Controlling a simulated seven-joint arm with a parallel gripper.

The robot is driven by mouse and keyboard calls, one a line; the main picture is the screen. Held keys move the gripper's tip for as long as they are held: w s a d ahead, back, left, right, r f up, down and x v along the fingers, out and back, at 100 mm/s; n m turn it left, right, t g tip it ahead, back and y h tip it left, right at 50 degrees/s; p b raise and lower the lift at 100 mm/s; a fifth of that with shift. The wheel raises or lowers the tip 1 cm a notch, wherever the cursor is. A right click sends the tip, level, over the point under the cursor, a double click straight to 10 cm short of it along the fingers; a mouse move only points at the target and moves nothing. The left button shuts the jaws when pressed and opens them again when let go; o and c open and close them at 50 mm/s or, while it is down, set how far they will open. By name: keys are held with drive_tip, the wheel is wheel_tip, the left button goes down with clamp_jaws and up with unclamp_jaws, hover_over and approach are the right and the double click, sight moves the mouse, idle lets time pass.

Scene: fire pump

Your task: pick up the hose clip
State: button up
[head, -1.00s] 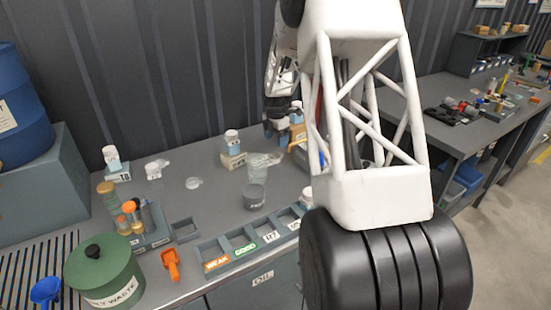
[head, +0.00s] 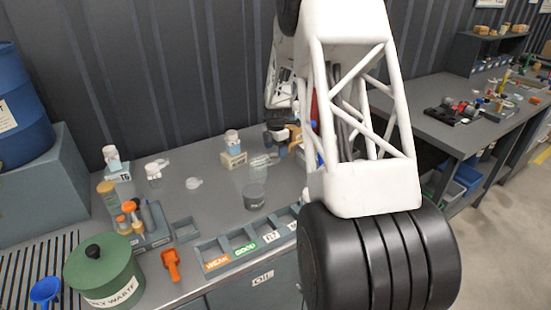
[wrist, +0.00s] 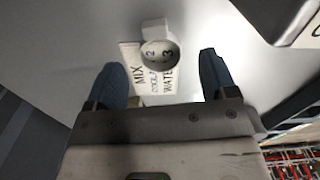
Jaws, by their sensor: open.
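A pale grey ring with a small tab (wrist: 160,47) lies over a white card (wrist: 130,55) printed MIX, COOL and WATER in the wrist view. It looks like the hose clip, though I cannot be certain. My gripper (wrist: 162,82) is open, with one blue-grey finger on each side and nothing visible between them. The ring appears just beyond the fingertips, roughly centred, and I see no contact. In the head view my gripper (head: 277,146) is low over the back of the bench, partly hidden by my arm. I cannot make out the ring there.
A white-capped jar on a tan block (head: 233,158) stands left of my gripper. A clear beaker with a dark base (head: 255,195) is in front. A labelled sorting tray (head: 228,256) lines the front edge. A green waste pot (head: 104,275) is front left. The left-centre bench has free room.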

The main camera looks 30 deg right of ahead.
sight(276, 155)
drive_tip(key=shift+f, duration=1.4)
drive_tip(key=c, duration=1)
drive_tip(key=shift+r, duration=5)
